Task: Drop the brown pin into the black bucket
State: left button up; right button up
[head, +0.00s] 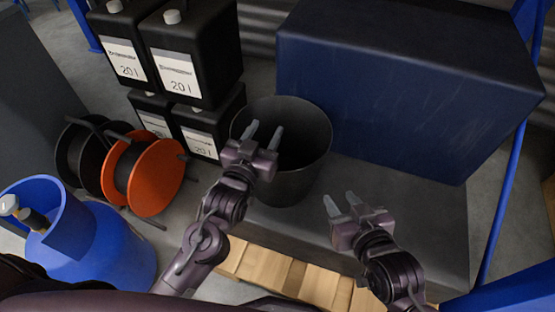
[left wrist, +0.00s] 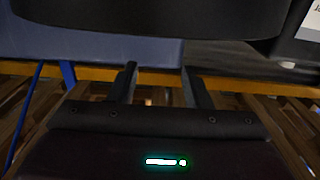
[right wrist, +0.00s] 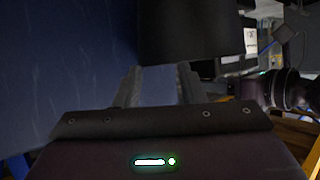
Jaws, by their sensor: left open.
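The black bucket (head: 318,150) stands upright on a dark grey surface in the middle of the head view. Its inside is dark, and I cannot make out what is in it. My left gripper (head: 265,130) is over the bucket's near left side, open, with nothing visible between its fingers. In the left wrist view its fingers (left wrist: 160,70) are apart below a large dark rounded shape. My right gripper (head: 340,198) is open and empty, to the right of the bucket and nearer to me. I see no brown pin in any view.
A large dark blue box (head: 400,95) stands behind and right of the bucket. Black 20 l canisters (head: 190,55) are stacked at the back left. An orange reel (head: 150,180) and a blue gas cylinder (head: 95,250) stand left. The grey surface (head: 430,215) is clear at right.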

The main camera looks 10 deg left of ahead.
pick_arm(q)
jog(key=shift+s+a, duration=0.15)
jog(key=shift+s, duration=0.7)
jog(key=shift+s+a, duration=0.15)
jog(key=shift+s, duration=0.65)
pick_arm(e)
jog(key=shift+s+d+f+g+h, duration=0.15)
jog(key=shift+s+f+g, duration=0.25)
jog(key=shift+f, duration=0.3)
jog(key=shift+s+f+g+h, duration=0.2)
jog(key=shift+s+f+g, duration=0.15)
jog(key=shift+s+f, duration=0.25)
jog(key=shift+s+d+f+g+h, duration=0.15)
jog(key=shift+s+f+g, duration=0.25)
jog(key=shift+f, duration=0.35)
